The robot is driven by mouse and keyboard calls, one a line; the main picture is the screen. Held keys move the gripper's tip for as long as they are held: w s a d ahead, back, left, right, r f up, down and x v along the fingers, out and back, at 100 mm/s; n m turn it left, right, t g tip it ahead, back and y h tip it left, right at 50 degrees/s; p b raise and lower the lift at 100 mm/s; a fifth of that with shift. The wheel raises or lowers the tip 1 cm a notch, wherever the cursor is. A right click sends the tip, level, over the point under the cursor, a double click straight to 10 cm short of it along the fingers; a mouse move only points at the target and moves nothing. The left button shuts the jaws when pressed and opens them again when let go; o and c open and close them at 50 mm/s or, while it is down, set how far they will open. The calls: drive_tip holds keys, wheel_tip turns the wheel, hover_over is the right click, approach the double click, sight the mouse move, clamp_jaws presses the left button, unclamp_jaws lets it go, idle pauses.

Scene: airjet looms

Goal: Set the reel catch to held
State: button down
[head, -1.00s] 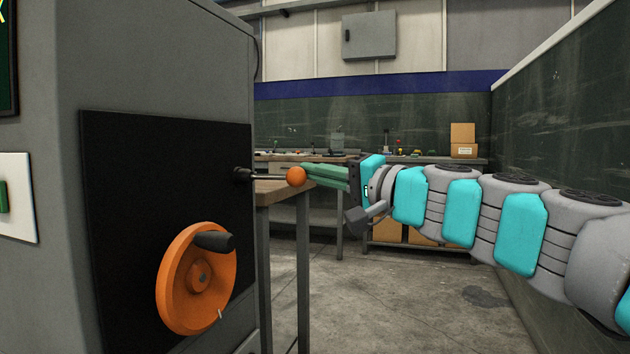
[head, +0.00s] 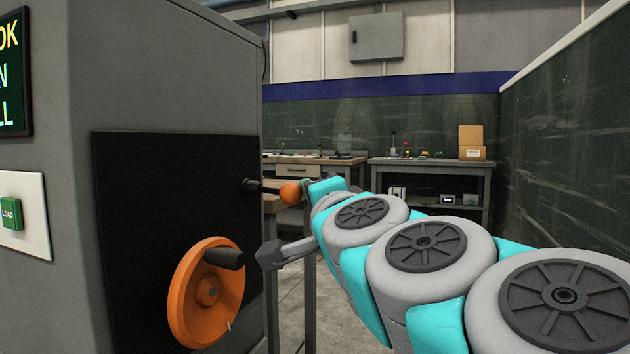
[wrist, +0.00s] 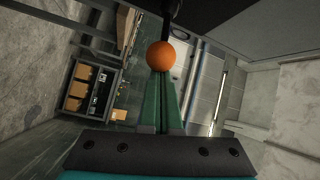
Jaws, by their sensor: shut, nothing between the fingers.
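The catch lever is a dark rod with an orange ball knob (head: 290,193), sticking out from the black panel (head: 150,200) on the grey machine's side. The rod points right, nearly level, slightly down in the head view. My gripper (wrist: 162,78) is shut with nothing between its green fingers. In the wrist view its tips are right at the orange ball knob (wrist: 160,55); I cannot tell whether they touch it. In the head view the knob and my wrist mostly hide the fingers.
An orange handwheel (head: 205,290) with a dark handle sits below the lever, close to my arm. A green LOAD button (head: 11,213) is at left. Workbenches (head: 430,163) stand behind, and a dark wall (head: 570,160) bounds the right.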

drive_tip(key=shift+s+a+r+p, duration=0.1)
drive_tip(key=shift+s+a+p, duration=0.4)
drive_tip(key=shift+p, duration=0.15)
drive_tip(key=shift+s, duration=0.1)
drive_tip(key=shift+a, duration=0.15)
idle(0.3)
